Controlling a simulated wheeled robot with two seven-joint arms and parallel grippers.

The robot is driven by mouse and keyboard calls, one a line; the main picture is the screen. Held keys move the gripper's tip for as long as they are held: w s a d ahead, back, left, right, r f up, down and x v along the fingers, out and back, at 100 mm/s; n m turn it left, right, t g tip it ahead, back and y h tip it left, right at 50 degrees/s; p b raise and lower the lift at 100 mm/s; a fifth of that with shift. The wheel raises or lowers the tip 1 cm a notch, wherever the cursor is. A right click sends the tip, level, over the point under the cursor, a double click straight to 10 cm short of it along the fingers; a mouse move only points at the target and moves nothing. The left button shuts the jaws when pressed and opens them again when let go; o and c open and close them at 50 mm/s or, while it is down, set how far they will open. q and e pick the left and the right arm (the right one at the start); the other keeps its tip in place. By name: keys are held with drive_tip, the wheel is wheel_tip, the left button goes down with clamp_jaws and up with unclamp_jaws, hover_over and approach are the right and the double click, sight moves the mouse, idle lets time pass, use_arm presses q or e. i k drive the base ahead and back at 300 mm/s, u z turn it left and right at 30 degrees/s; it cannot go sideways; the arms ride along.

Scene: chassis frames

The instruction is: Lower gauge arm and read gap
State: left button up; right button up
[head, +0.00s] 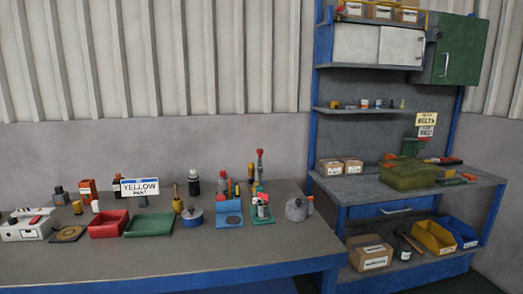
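Neither of my grippers is in the head view. A blue block (229,208) with a dark round spot on its front plate stands toward the right of the long bench. To its right, a small green tray (263,222) holds several small upright items. A tall thin red-topped piece (259,165) rises behind that tray. I cannot tell which of these, if any, is the gauge or its arm. No gap or reading is legible at this size.
The long grey bench (180,262) is clear along its front. A blue shelf unit (325,100) stands right.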

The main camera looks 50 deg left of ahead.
sight(259, 152)
drive_tip(key=u, duration=0.5)
drive_tip(key=i, duration=0.85)
drive_tip(key=u, duration=0.75)
